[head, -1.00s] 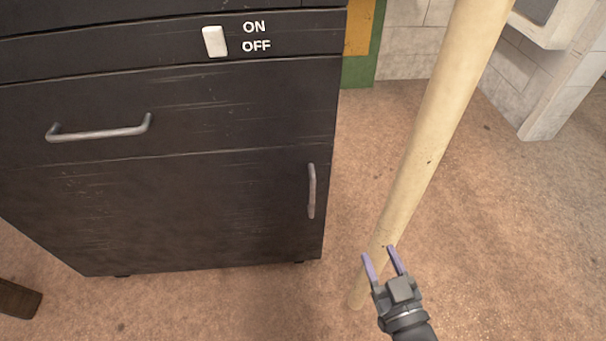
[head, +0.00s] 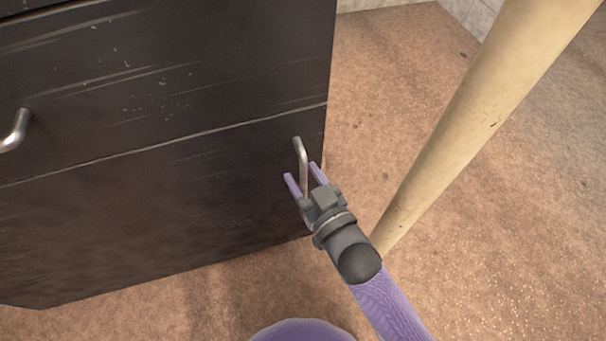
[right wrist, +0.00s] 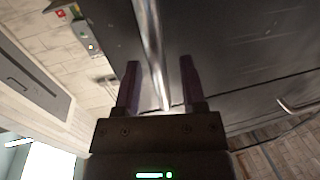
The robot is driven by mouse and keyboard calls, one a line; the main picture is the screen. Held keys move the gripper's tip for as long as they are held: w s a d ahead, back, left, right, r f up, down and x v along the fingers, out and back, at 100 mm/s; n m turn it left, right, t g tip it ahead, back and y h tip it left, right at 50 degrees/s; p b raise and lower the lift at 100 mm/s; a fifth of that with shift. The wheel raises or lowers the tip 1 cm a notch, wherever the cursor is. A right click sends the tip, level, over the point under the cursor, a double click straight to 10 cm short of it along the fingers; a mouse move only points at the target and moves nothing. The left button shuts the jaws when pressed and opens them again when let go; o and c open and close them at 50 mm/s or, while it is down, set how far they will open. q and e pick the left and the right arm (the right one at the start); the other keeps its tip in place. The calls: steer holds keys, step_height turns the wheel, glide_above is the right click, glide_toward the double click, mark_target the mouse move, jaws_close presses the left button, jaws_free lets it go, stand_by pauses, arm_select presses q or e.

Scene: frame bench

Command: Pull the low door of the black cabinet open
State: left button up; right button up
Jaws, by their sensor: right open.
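The black cabinet (head: 150,120) fills the left of the head view. Its low door (head: 190,215) is shut below a seam line. The door's upright metal handle (head: 299,150) is near the door's right edge. My right gripper (head: 303,175) is open at the handle, its purple fingers on either side of the bar. In the right wrist view the handle (right wrist: 152,50) runs between the two open fingers (right wrist: 158,85), with gaps beside it. The handle's lower part is hidden by the gripper in the head view. My left gripper is not in view.
A cream pole (head: 470,120) stands slanted in the picture, right of the cabinet and close to my right arm. A drawer handle (head: 14,131) shows at the left edge. Brown floor (head: 500,260) lies open to the right.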

steer(key=shift+w+a, duration=0.15)
steer(key=shift+w, duration=0.1)
jaws_close()
stand_by(0.8)
stand_by(0.4)
